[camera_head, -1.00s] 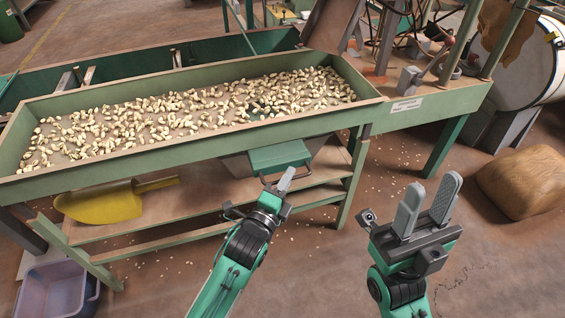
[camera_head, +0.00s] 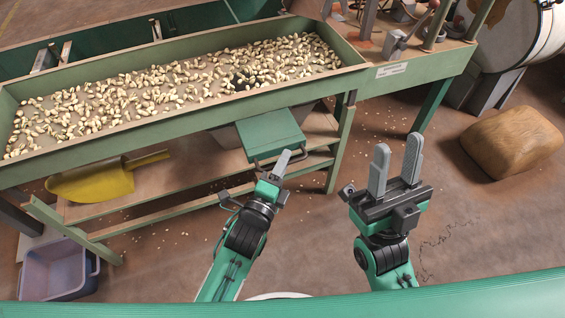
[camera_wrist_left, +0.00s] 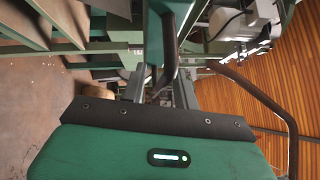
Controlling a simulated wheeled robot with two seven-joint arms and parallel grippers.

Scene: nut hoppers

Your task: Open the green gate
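The green gate (camera_head: 270,135) is a flat green panel with a dark handle (camera_head: 262,164), sticking out from under the front of the nut trough. My left gripper (camera_head: 283,163) is at the handle, with its grey fingers around it; the lower finger is hidden in the head view. My right gripper (camera_head: 397,163) is open and empty, fingers up, to the right of the gate.
The green trough (camera_head: 190,127) holds many pale nuts. A yellow scoop (camera_head: 95,183) lies on the shelf below. A blue-grey bin (camera_head: 55,270) stands on the floor at left, and a brown sack (camera_head: 512,143) at right.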

